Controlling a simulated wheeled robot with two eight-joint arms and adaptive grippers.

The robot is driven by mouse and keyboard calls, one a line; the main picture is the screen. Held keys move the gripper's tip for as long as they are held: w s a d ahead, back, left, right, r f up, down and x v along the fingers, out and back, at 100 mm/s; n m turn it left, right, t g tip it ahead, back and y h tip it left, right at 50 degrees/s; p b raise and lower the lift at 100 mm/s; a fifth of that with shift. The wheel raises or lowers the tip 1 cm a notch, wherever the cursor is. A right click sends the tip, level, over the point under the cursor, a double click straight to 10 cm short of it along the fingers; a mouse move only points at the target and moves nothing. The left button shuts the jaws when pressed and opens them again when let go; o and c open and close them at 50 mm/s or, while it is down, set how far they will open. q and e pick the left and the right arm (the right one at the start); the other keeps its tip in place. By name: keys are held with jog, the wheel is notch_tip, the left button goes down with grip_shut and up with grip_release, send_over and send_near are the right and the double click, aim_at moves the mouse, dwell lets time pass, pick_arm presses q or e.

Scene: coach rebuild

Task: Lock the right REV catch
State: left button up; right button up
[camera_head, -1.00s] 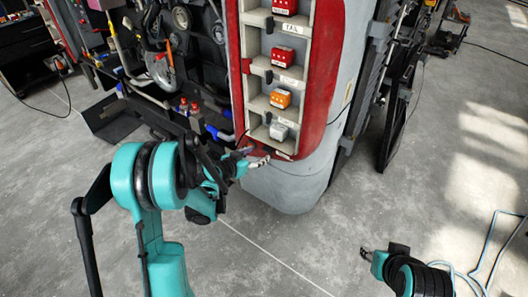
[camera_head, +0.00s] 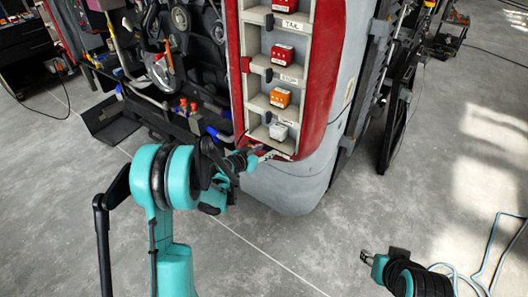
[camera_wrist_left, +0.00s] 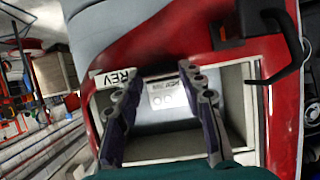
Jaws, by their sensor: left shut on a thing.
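The white REV unit (camera_head: 278,131) sits in the lowest compartment of the red and grey column. In the left wrist view the white unit (camera_wrist_left: 162,96) shows between my fingers, with a small label and two round marks. A white REV label (camera_wrist_left: 115,77) is on the sill to the left, upside down. My left gripper (camera_head: 265,151) is at the bottom sill. Its fingers (camera_wrist_left: 163,75) stand apart at the unit's sides; the exact contact is hard to see. I cannot make out the right catch. My right gripper (camera_head: 366,256) is small, far from the column, its jaws unclear.
Above are an orange unit (camera_head: 280,97) and a red unit (camera_head: 283,55) in their compartments. A black curved handle (camera_wrist_left: 288,55) is on the right in the wrist view. Dark machinery (camera_head: 400,115) stands right of the column. The grey floor (camera_head: 270,245) in front is clear.

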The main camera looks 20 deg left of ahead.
pick_arm(q)
jog(key=shift+n, duration=0.3)
jog(key=n+h, duration=0.2)
jog(key=shift+w+a+f+n+g, duration=0.1)
jog(key=shift+w+a+n+g, duration=0.05)
jog(key=shift+a+n+g, duration=0.2)
jog(key=n+h, duration=0.2)
jog(key=n, duration=0.1)
jog(key=shift+w+a+f, duration=0.1)
jog(key=shift+a+f, duration=0.1)
jog(key=shift+a, duration=0.05)
jog(key=n+h, duration=0.2)
jog(key=n, duration=0.1)
jog(key=shift+a+f+n, duration=0.15)
jog(key=shift+f+n, duration=0.1)
jog(key=shift+f, duration=0.05)
jog(key=n, duration=0.1)
jog(key=n+t+h, duration=0.1)
jog(key=n, duration=0.1)
jog(key=shift+f, duration=0.25)
jog(key=shift+n, duration=0.4)
jog(key=o, duration=1.1)
jog(key=shift+o, duration=0.2)
